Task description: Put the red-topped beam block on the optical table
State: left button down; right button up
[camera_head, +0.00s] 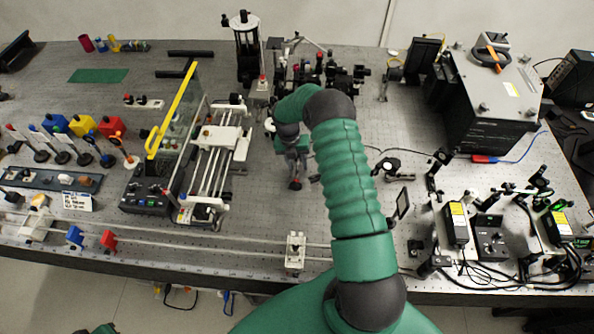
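My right arm reaches up from the bottom middle and bends left. Its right gripper (295,172) points down over the middle of the optical table (255,205). My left gripper is not in view.
A rail stage with a clear yellow-edged panel (175,115) stands left of the gripper. Dark optics (325,75) stand behind it. Mounts and cabled boxes (490,240) crowd the right. A white carriage (295,250) sits on the front rail. Bare table lies left of the gripper.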

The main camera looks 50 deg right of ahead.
grip_shut()
jog(key=shift+r, duration=0.1)
dwell(1.2)
